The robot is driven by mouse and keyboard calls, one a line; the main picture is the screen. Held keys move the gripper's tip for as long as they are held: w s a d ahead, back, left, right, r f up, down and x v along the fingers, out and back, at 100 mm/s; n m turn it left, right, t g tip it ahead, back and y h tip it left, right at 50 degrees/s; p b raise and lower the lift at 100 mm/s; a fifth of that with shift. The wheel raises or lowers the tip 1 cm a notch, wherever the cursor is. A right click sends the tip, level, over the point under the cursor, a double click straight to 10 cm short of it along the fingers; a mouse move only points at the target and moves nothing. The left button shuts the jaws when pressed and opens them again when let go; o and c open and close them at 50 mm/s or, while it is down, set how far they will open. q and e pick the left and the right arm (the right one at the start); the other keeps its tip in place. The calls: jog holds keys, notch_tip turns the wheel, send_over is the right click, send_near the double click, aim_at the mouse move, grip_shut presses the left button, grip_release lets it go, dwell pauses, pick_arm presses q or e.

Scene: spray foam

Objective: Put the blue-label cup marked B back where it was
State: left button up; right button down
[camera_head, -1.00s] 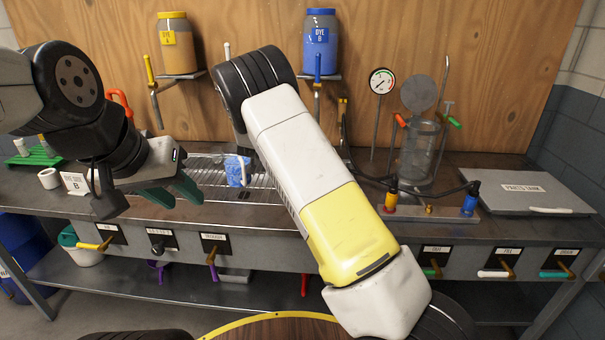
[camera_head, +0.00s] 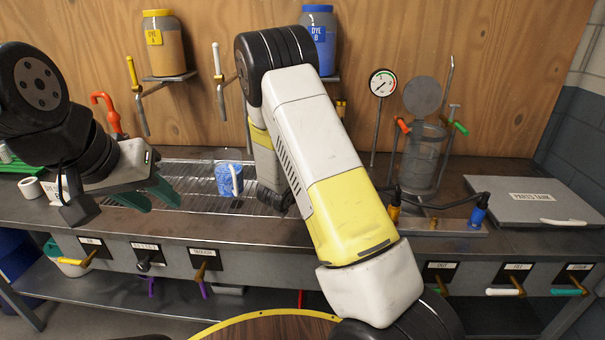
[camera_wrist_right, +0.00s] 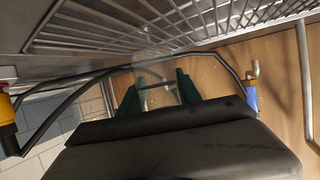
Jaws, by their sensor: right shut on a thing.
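My right gripper (camera_wrist_right: 160,90) is shut on a clear, see-through object (camera_wrist_right: 158,82), seen faintly between its green fingers in the right wrist view; I cannot read a label on it. In the head view that gripper is mostly hidden behind my right forearm. A blue cup-like object (camera_head: 229,178) with a white handle stands on the metal grate, left of my right arm; no letter is readable on it. My left gripper (camera_head: 148,196) is open and empty over the grate's left side, apart from the blue object.
The bench grate (camera_head: 185,170) has bare room between the left gripper and the blue object. A white cup (camera_head: 29,188) stands at the far left. Dye jars A (camera_head: 164,45) and B (camera_head: 319,40) sit on wall shelves. A glass vessel (camera_head: 424,155) and parts tank lid (camera_head: 540,197) are at right.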

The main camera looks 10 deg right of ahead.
jog(key=w+d, duration=0.1)
jog(key=w, duration=0.2)
jog(key=w+d, duration=0.1)
jog(key=w, duration=0.2)
jog(key=w+f, duration=0.1)
jog(key=w, duration=0.2)
jog(key=shift+w+d, duration=0.35)
jog(key=shift+d, duration=0.05)
jog(key=shift+w+f, duration=0.1)
jog(key=shift+f, duration=1.6)
jog(key=shift+f, duration=0.1)
jog(key=c, duration=0.8)
grip_release()
jog(key=shift+c, duration=0.2)
